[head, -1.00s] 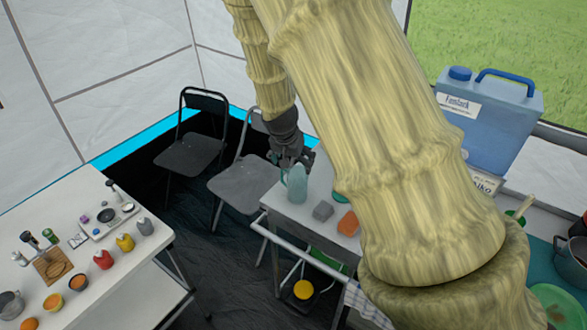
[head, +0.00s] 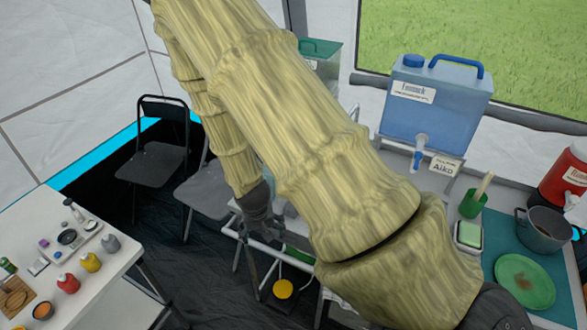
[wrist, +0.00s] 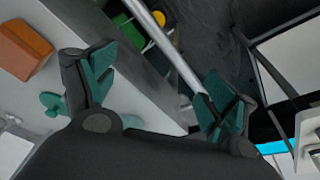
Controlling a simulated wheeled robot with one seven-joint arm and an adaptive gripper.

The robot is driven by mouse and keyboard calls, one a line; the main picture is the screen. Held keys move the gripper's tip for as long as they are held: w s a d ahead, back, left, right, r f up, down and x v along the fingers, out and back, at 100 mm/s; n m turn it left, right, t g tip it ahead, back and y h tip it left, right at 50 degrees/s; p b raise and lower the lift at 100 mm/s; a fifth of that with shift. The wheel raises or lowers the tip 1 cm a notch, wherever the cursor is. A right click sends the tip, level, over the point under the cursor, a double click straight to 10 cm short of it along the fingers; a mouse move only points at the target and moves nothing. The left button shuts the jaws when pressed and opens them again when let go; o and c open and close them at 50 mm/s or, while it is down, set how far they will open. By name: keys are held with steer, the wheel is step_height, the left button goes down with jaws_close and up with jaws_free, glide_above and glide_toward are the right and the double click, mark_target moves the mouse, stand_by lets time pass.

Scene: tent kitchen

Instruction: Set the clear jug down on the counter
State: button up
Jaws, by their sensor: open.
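My gripper (head: 258,208) is at the near edge of the small grey counter, beyond the thick pale arm. In the wrist view its two teal-padded fingers (wrist: 158,95) are spread apart, with nothing clear between them. The counter's pale surface (wrist: 145,92) lies below the left finger, and a metal rail and the dark floor lie below the right one. The clear jug cannot be made out for sure now; my arm covers most of the counter in the head view.
An orange block (wrist: 22,50) lies on the counter. A blue water container (head: 435,110) stands at the back, with a green cup (head: 472,204) and green plate (head: 525,280) to its right. Folding chairs (head: 152,165) stand left. A white table (head: 110,285) holds bottles and bowls.

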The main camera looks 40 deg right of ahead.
steer(key=s+a+f+n, duration=0.2)
steer(key=s+f, duration=0.3)
steer(key=s, duration=0.3)
steer(key=s+a+f+n+g+y, duration=0.1)
steer(key=s+a+f, duration=0.3)
steer(key=s, duration=0.5)
steer(key=s+a+f+n+y, duration=0.1)
steer(key=s+a+f+n, duration=0.2)
steer(key=s+f, duration=0.3)
steer(key=shift+s+a+g, duration=0.3)
steer(key=shift+s+g, duration=0.1)
steer(key=shift+s, duration=0.85)
steer(key=shift+d, duration=0.1)
